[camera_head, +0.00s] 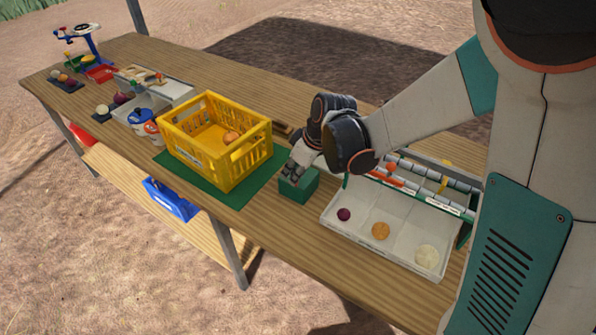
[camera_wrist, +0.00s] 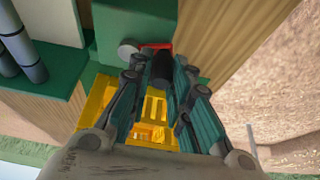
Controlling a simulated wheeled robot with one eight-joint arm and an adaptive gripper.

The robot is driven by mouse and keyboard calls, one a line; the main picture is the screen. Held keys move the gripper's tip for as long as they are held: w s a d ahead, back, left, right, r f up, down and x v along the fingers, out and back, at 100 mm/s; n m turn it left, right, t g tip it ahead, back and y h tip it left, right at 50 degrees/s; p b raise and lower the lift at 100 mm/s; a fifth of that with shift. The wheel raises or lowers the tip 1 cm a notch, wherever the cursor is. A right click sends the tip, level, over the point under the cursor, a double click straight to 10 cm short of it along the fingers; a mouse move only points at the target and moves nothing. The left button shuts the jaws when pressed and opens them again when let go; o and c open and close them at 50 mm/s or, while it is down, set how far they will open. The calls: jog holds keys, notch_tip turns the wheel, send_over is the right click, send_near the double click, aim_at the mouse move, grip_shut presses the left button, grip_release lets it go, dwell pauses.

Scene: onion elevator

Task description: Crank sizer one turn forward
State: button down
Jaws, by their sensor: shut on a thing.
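The sizer (camera_head: 435,188) stands at the right of the table, with rows of rollers above a white tray with three sections. Its crank shows in the wrist view as a red arm (camera_wrist: 154,46) beside a grey round hub, with a dark handle (camera_wrist: 162,68). My gripper (camera_head: 293,172) is beside the sizer's left end, above a green block (camera_head: 301,187). In the wrist view its fingers lie on both sides of the dark handle, shut on it. The crank is hidden by my gripper and arm in the head view.
A yellow crate (camera_head: 207,165) with an onion stands on a green mat left of my gripper. Onions lie in the sizer's tray sections. A white and blue tub (camera_head: 144,126), white bins and a scale (camera_head: 82,40) stand farther left. A blue crate (camera_head: 171,199) is on the lower shelf.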

jog(key=shift+w+a, duration=0.2)
jog(key=shift+w, duration=0.05)
jog(key=shift+w+a, duration=0.25)
jog(key=shift+a, duration=0.05)
dwell(0.4)
jog(key=c, duration=1.4)
grip_release()
jog(key=shift+d, duration=0.1)
jog(key=shift+s, duration=0.1)
